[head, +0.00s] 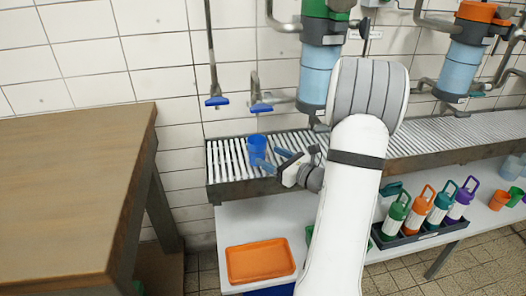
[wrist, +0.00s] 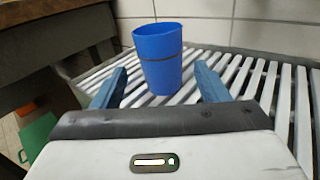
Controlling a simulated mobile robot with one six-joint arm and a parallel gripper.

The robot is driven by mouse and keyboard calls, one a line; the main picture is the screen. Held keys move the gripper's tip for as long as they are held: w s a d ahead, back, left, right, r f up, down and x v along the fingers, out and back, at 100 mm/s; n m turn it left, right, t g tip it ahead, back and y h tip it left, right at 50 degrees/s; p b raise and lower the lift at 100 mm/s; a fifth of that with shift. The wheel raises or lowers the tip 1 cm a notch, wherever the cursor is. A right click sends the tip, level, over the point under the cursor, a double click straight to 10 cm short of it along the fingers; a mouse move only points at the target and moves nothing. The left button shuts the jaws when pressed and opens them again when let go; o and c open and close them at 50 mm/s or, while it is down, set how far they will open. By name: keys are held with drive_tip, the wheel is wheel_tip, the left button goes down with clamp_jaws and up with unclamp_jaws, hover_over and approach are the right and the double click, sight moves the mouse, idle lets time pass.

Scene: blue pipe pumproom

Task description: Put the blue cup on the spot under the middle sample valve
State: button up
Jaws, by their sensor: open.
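The blue cup (head: 257,147) stands upright on the slatted rack (head: 222,172) near its left end; in the wrist view the cup (wrist: 158,58) is ahead, with a thin dark band around it. My gripper (head: 274,159) is open and empty just in front of the cup; in the wrist view its fingers (wrist: 161,82) are spread to either side of the cup's lower part, apart from it. Two blue-handled valves, a left one (head: 217,101) and a right one (head: 261,107), hang above the rack. I cannot tell which valve is the middle one; my arm hides part of the rack, and no marked spot shows.
A wooden table (head: 70,190) stands at the left. A shelf under the rack holds an orange tray (head: 260,261) and a dark caddy (head: 420,234) with several coloured bottles. Blue filter housings (head: 316,75) hang over the rack. White tiles back the rack.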

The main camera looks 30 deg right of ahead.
drive_tip(key=p+v, duration=0.1)
drive_tip(key=v, duration=0.7)
drive_tip(key=s+a+r+n+g+y, duration=0.1)
drive_tip(key=s+a+n+g+y, duration=0.2)
drive_tip(key=a+n+g, duration=0.55)
drive_tip(key=s+a+n+g+y, duration=0.2)
drive_tip(key=s+a+n+g, duration=0.3)
drive_tip(key=a, duration=0.7)
drive_tip(key=s+a+n+g+h, duration=0.1)
drive_tip(key=s+n+h, duration=0.2)
drive_tip(key=n, duration=0.6)
drive_tip(key=s+a+r+n+h, duration=0.1)
drive_tip(key=s+n+h, duration=0.2)
drive_tip(key=n+h, duration=0.5)
drive_tip(key=shift+s+a+r+n+g, duration=0.2)
drive_tip(key=shift+s+n+g, duration=0.2)
drive_tip(key=shift+n, duration=0.55)
drive_tip(key=shift+r, duration=0.1)
